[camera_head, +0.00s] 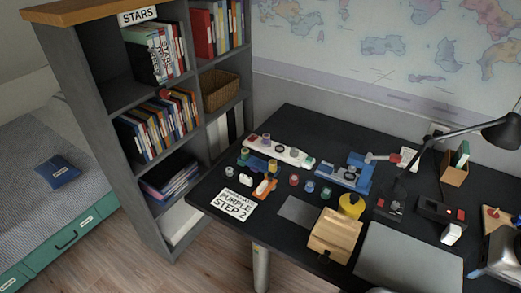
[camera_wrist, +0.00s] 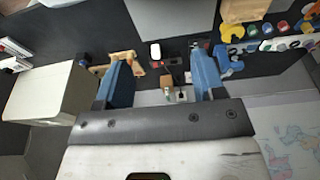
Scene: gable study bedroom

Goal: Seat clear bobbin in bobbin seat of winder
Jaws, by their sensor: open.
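The winder (camera_head: 352,174) is a blue base with grey and white parts towards the back of the desk. A blue part that looks like the winder (camera_wrist: 228,64) shows beside the right finger in the wrist view. Small bobbins stand in front of it: red (camera_head: 294,180), blue (camera_head: 310,187) and green (camera_head: 326,193). More small round pieces sit on the white rack (camera_head: 293,155). I cannot tell which one is the clear bobbin; the bobbin seat is too small to make out. My gripper (camera_wrist: 163,60), with blue fingers, is open and empty, far right of the bobbins.
A yellow round item (camera_head: 351,206), a wooden stand (camera_head: 334,235) and a grey flat panel (camera_head: 408,262) lie between my gripper and the bobbins. A black lamp (camera_head: 502,130) reaches over the back right. A white block (camera_head: 451,233) stands near the panel.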

